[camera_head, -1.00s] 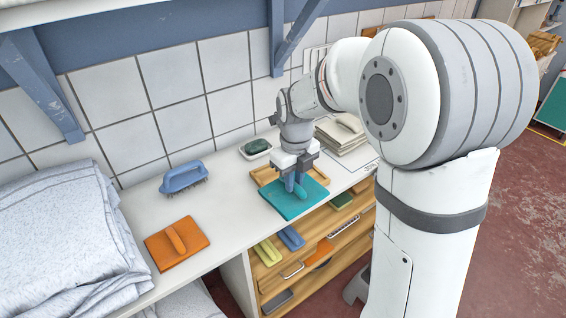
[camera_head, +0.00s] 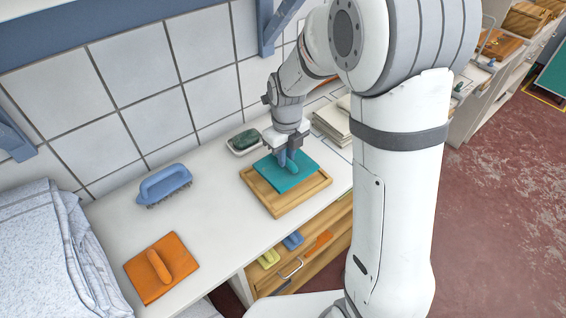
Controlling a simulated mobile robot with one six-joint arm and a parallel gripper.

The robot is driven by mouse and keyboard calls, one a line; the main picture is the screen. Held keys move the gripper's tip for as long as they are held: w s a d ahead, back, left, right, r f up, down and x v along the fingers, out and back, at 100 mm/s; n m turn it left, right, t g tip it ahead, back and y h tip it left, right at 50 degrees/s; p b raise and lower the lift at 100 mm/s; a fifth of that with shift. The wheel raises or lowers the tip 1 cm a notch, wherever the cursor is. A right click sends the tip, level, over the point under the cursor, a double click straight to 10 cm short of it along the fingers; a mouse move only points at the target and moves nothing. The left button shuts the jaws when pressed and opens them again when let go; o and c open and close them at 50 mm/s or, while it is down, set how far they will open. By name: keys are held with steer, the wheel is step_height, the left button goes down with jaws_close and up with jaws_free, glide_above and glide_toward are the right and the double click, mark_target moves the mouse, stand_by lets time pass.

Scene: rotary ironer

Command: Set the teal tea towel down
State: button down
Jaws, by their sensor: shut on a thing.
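The teal tea towel (camera_head: 302,178) is a flat folded square with a raised, rounded grip on top. My gripper (camera_head: 289,163) points down and is shut on that grip. The towel is over the wooden tray (camera_head: 281,210), toward its back, with the tray's front part and rim bare. I cannot tell whether the towel touches the tray floor or hangs just above it. My gripper hides part of the towel's back edge.
A soap dish with a dark green bar (camera_head: 245,140) stands just behind the tray. A pale stack (camera_head: 333,122) is to its right. A blue brush (camera_head: 165,184) and orange folded cloth (camera_head: 160,267) lie left. An open drawer (camera_head: 310,250) juts below the counter.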

step_height(320, 180, down, 4)
steer(key=shift+r, duration=0.15)
steer(key=shift+s, duration=0.15)
steer(key=c, duration=1.3)
jaws_free()
steer(key=shift+c, duration=0.2)
